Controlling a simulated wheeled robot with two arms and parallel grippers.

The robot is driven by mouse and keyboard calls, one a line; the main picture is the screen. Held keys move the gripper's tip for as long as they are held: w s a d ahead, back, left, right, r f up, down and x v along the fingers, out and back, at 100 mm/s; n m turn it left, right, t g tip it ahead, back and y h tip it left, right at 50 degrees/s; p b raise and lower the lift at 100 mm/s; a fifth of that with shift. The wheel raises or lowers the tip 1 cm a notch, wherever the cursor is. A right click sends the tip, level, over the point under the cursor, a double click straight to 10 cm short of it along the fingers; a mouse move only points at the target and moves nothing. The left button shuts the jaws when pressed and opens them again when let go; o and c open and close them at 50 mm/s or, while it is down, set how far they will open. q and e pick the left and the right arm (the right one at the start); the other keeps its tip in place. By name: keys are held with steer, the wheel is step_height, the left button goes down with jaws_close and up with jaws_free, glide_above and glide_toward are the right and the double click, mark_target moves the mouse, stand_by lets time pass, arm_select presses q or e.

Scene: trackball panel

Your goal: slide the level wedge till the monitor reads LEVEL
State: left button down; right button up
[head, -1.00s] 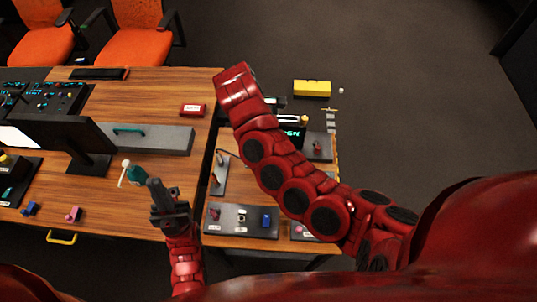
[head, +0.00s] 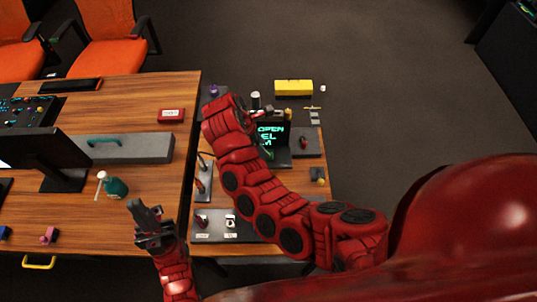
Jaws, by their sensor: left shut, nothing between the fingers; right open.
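A small dark monitor (head: 272,143) with green text stands on the right-hand wooden table, behind my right arm. I can read "OPEN" on its top line and "EL" below; my arm hides the rest. I cannot make out the level wedge; it may be hidden or too small to tell. My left gripper (head: 146,222) is shut and empty above the front right of the large desk, well left of the monitor.
On the large desk are a teal bottle (head: 116,187), a grey block with a teal handle (head: 120,149) and a red box (head: 171,115). A panel with small parts (head: 216,225) lies at the right table's front. A yellow case (head: 293,87) is beyond the table.

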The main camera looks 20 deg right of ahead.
steer(key=shift+p+x, duration=0.4)
steer(key=shift+x, duration=2.25)
jaws_close()
